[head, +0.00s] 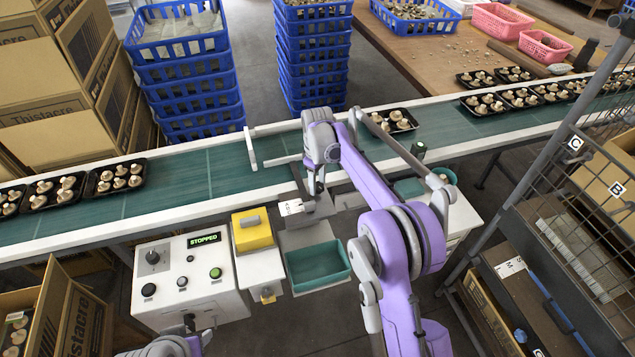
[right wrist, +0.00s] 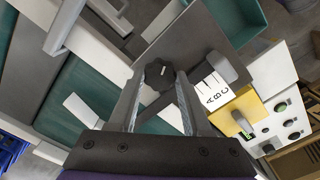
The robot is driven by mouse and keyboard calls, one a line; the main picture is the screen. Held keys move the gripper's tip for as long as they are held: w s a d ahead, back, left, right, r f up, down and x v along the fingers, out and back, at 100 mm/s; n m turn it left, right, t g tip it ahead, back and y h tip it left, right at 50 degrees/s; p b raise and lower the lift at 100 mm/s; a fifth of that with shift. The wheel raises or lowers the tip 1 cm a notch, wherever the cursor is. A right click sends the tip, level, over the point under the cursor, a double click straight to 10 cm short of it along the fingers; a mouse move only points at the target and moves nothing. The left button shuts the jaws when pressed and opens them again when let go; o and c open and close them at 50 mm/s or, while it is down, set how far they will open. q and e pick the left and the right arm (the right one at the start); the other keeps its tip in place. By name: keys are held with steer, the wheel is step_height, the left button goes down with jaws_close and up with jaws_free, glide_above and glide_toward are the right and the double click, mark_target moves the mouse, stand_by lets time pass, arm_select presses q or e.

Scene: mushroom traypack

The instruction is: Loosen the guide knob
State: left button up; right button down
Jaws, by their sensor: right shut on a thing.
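The guide knob (right wrist: 158,75) is a black lobed knob with a white mark, at the top middle of the right wrist view. My right gripper (right wrist: 160,84) is shut on it, with a finger on each side. In the head view my right gripper (head: 311,191) points down at the conveyor's near edge, and it and the arm hide the knob. Beside the knob is a white A B C scale label (right wrist: 212,91). A pale guide rail (head: 251,148) stands over the belt.
The green conveyor belt (head: 180,183) carries mushroom trays at both ends. A control box (head: 178,298) reads STOPPED. A yellow box (head: 252,231) and a teal bin (head: 318,267) sit just in front of the gripper. Blue crate stacks (head: 314,62) stand behind the belt; a wire rack (head: 560,185) is at right.

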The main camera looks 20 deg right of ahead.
mark_target(318, 186)
steer(key=n, duration=1.2)
stand_by(0.5)
steer(key=shift+c, duration=1.7)
jaws_free()
steer(key=shift+r, duration=0.15)
step_height(318, 186, up, 11)
steer(key=shift+f+p, duration=0.2)
steer(key=shift+p, duration=0.15)
